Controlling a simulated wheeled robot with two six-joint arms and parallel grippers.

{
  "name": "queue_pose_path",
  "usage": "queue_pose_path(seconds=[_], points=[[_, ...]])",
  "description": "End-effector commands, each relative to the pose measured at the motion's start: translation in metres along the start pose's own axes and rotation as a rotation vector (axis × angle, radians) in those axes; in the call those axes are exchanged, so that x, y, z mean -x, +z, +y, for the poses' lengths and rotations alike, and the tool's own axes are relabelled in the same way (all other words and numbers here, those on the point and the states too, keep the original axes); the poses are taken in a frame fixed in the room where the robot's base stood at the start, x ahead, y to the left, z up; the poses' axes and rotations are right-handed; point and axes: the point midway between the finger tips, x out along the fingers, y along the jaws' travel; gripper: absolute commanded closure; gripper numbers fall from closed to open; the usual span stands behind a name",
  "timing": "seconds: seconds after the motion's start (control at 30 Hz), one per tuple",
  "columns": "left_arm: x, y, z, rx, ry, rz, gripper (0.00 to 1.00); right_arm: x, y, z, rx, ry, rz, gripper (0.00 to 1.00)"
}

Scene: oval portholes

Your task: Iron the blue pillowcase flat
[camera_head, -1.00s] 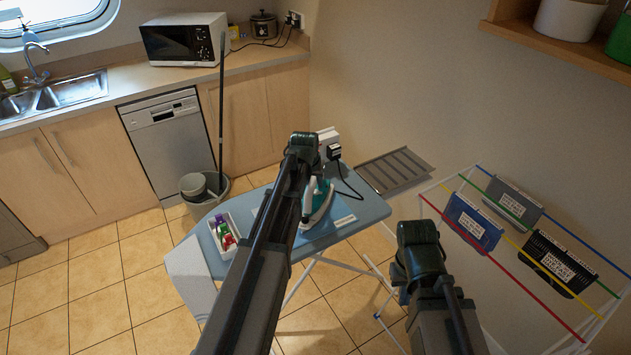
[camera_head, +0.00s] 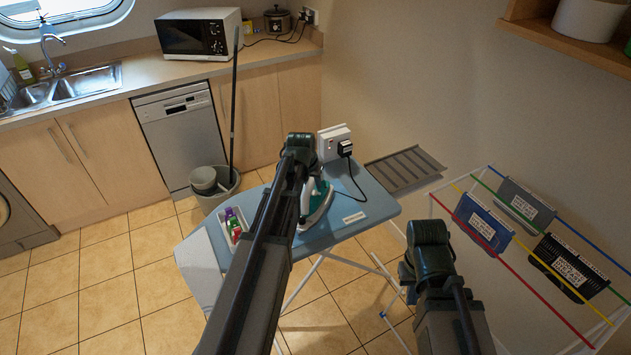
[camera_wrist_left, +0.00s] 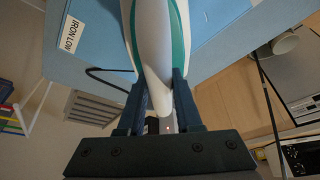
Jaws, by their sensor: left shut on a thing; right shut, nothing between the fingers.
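A teal and white iron (camera_head: 316,206) is at the ironing board, half hidden behind my left arm in the head view. The left wrist view shows the iron (camera_wrist_left: 158,45) between the fingers of my left gripper (camera_wrist_left: 160,98), which is shut on it. Whether its soleplate touches the cloth is hidden. A blue surface with an "IRON LOW" label (camera_wrist_left: 70,33) lies under the iron. In the head view I cannot separate the blue pillowcase from the blue ironing board (camera_head: 375,203). My right arm is in view, but its gripper is hidden.
A tray of small bottles (camera_head: 232,226) stands on the board, left of my left arm. A pale cloth (camera_head: 198,265) hangs at the board's left end. A black cord (camera_head: 357,178) runs from the plug (camera_head: 345,148). A drying rack (camera_head: 470,263) stands on the right.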

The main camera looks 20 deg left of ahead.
Motion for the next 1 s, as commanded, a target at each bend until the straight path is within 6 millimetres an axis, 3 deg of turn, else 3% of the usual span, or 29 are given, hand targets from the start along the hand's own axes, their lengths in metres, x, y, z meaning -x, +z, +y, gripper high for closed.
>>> queue_pose_path(seconds=[0.33,1.0], points=[[0.008,0.016,-0.018,0.003,-0.001,-0.003,1.00,0.002,0.000,0.000,0.000,0.000,0.000,1.00],[0.013,0.031,-0.034,0.003,-0.001,0.000,1.00,0.000,0.000,0.000,0.000,0.000,0.000,1.00]])
